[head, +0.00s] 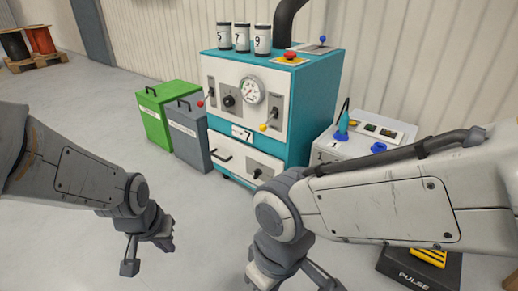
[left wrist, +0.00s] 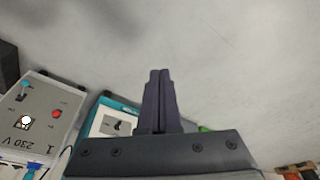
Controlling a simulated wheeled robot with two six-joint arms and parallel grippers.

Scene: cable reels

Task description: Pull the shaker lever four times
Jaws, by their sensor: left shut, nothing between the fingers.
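A teal cabinet (head: 318,105) with a white front panel carries several levers. One lever has a red knob (head: 200,104) on the left, one a yellow knob (head: 263,127) on the right, and one a blue knob (head: 322,39) on top. I cannot tell which is the shaker lever. My left gripper (head: 150,255) is in front of the cabinet, low and to the left, apart from every lever. In the left wrist view its fingers (left wrist: 158,75) are shut and empty. My right gripper (head: 305,283) is partly cut off at the bottom edge; its fingertips are hidden.
Green (head: 160,115) and grey (head: 190,135) bins stand left of the cabinet. A white box (head: 330,150) stands to its right, and a black pulse pedal (head: 410,272) lies on the floor at lower right. Several numbered cans (head: 242,38) stand on top. The floor in front is clear.

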